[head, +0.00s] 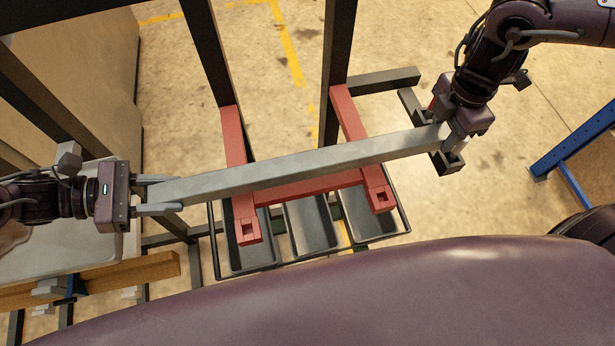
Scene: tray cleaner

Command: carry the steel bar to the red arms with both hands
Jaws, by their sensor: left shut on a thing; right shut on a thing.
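The grey steel bar (290,167) runs across the middle of the head view, its right end higher in the picture than its left. My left gripper (160,194) is shut on its left end. My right gripper (450,136) is shut on its right end. The two red arms (235,160) (350,115) reach forward from dark posts, joined by a red crosspiece (310,187). The bar passes across both arms in the picture and hides part of them. I cannot tell whether it touches them or is above them. Each arm has a square hole near its front end.
Dark trays (312,226) in a frame stand below the red arms. Dark posts (340,45) rise behind them. A grey surface (60,245) and a wooden beam (120,269) lie at left. A blue frame (575,140) stands at right. Open floor lies between.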

